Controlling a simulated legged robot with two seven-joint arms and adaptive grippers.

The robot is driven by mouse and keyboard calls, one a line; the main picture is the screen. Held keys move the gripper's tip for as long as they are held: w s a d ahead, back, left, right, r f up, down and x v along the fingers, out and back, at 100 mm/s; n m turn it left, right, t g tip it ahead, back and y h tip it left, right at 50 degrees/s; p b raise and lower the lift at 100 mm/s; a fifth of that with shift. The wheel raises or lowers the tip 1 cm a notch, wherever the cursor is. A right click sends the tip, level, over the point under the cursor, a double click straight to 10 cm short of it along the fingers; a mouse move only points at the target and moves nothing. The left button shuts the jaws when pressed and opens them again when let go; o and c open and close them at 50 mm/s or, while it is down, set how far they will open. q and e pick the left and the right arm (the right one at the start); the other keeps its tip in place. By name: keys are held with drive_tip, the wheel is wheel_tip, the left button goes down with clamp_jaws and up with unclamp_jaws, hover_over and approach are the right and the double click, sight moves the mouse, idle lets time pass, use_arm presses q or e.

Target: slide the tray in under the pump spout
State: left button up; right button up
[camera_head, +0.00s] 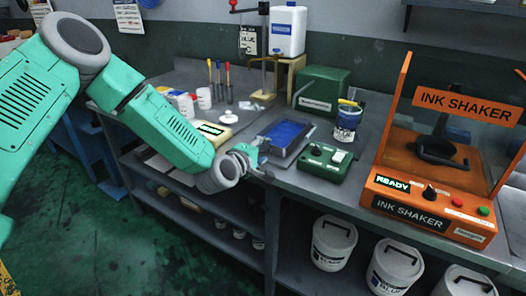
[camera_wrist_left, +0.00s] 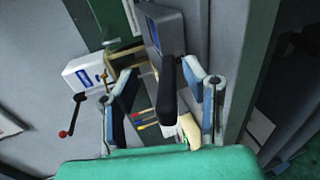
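The tray (camera_head: 284,137) is a shallow grey tray with a blue inside, lying on the bench near its front edge. In the left wrist view its grey end (camera_wrist_left: 168,32) shows, with a dark handle (camera_wrist_left: 174,88) pointing toward me. My left gripper (camera_head: 252,158) is at the tray's near left end. In the wrist view its fingers (camera_wrist_left: 160,95) are apart, with the handle between them, closer to the right finger. I see no grip on it. My right gripper is not in view.
A green control box (camera_head: 324,162) and an ink can (camera_head: 347,122) stand right of the tray. A green box (camera_head: 320,88) is behind, beside a white jug (camera_head: 287,32). The orange ink shaker (camera_head: 430,200) is far right. Brushes and cups stand left of the pump.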

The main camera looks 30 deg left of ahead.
use_arm(q)
drive_tip(key=shift+s, duration=0.3)
drive_tip(key=d+v, duration=0.1)
drive_tip(key=v, duration=1)
drive_tip(key=s+d+f+m+g+h, duration=0.1)
drive_tip(key=s+d+f+m+g, duration=0.3)
drive_tip(key=s+f, duration=0.45)
drive_tip(key=s+d+f+m+g+h, duration=0.15)
drive_tip(key=s+f+m+g, duration=0.25)
drive_tip(key=s+f+m, duration=0.5)
drive_tip(key=s+a+f+m+g+y, duration=0.1)
drive_tip(key=s+f+m+g, duration=0.1)
drive_tip(key=s, duration=0.5)
drive_tip(key=s+a+f+m+g+y, duration=0.2)
drive_tip(key=s+f+m+g, duration=0.1)
drive_tip(key=s, duration=0.4)
wheel_tip(320, 180, down, 2)
drive_tip(key=shift+s+a+f+g, duration=0.1)
drive_tip(key=shift+s+a+g, duration=0.15)
drive_tip(key=shift+g, duration=0.35)
drive_tip(key=shift+w, duration=0.2)
